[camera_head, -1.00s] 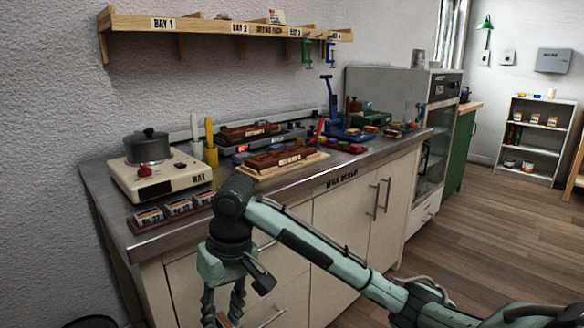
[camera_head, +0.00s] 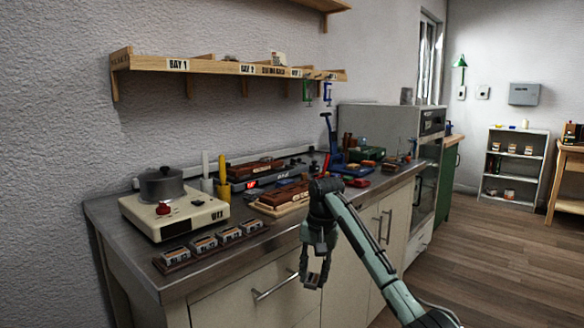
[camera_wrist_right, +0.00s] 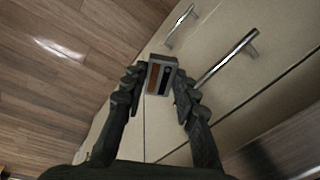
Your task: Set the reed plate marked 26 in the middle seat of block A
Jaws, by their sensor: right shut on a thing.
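My right gripper (camera_head: 314,284) hangs in front of the bench's cabinet doors, below the worktop edge. In the right wrist view its fingers (camera_wrist_right: 158,88) are shut on a small grey reed plate (camera_wrist_right: 161,74) with a brown slot and a dark slot. I cannot read a number on it. Two brown blocks lie on the worktop, the nearer one (camera_head: 280,194) on a pale wooden board and the other (camera_head: 254,169) behind it. Their labels are too small to read, so I cannot tell which is block A. My left gripper is out of view.
A rack (camera_head: 174,264) with several plates lies at the worktop's front left. A hot plate (camera_head: 190,214) carrying a grey pot (camera_head: 161,184) stands behind it. Blue and green tools crowd the back right. A shelf (camera_head: 215,66) hangs above. Cabinet handles (camera_head: 275,288) stick out near my gripper.

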